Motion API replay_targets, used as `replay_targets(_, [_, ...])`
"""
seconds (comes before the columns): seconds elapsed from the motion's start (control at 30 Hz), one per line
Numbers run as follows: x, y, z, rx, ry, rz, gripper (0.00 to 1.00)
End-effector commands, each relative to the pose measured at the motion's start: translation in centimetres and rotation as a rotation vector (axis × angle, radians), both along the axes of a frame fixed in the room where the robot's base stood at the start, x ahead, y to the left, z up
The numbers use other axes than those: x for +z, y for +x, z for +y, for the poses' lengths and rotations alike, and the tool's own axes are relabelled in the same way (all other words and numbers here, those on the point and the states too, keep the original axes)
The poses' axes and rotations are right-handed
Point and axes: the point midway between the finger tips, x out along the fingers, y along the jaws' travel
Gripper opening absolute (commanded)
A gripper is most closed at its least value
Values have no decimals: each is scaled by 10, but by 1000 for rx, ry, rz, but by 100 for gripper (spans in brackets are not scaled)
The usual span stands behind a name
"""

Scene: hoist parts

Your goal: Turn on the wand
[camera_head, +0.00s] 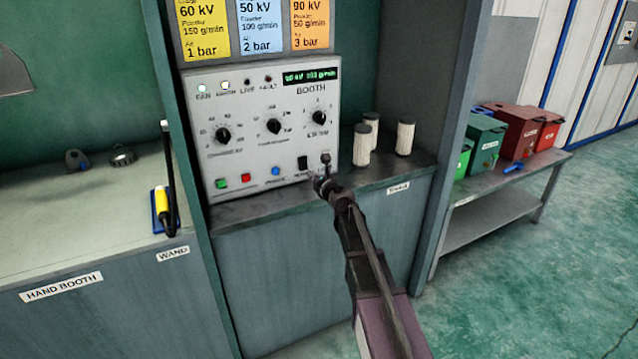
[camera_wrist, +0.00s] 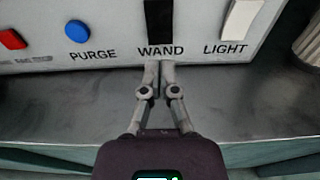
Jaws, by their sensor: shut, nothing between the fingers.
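The booth control panel (camera_head: 250,130) has a black WAND switch (camera_head: 303,162) low on its right side. The switch also shows in the wrist view as a black upright rocker (camera_wrist: 159,20) above the word WAND; its top is cut off. My gripper (camera_head: 321,184) is shut and empty in front of the panel's lower edge. In the wrist view its fingertips (camera_wrist: 160,66) are together just below the WAND label, under the switch; whether they touch the panel I cannot tell. The yellow and black wand (camera_head: 163,203) stands in a blue holder at the hand booth.
A white LIGHT switch (camera_wrist: 241,20) is right of the WAND switch, and a blue PURGE button (camera_wrist: 77,31) and red button (camera_wrist: 12,39) are left. White cylinders (camera_head: 404,138) stand on the ledge right of the panel. The bare ledge (camera_wrist: 60,110) lies beneath my gripper.

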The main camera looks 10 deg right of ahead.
Motion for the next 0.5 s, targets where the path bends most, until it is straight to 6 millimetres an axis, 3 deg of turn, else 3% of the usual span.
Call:
replay_targets(0.03, [-2, 11, 3, 1, 0, 0, 0])
replay_targets(0.2, [-4, 30, 10, 1, 1, 0, 0])
replay_targets(0.5, [-6, 44, 14, 0, 0, 0, 0])
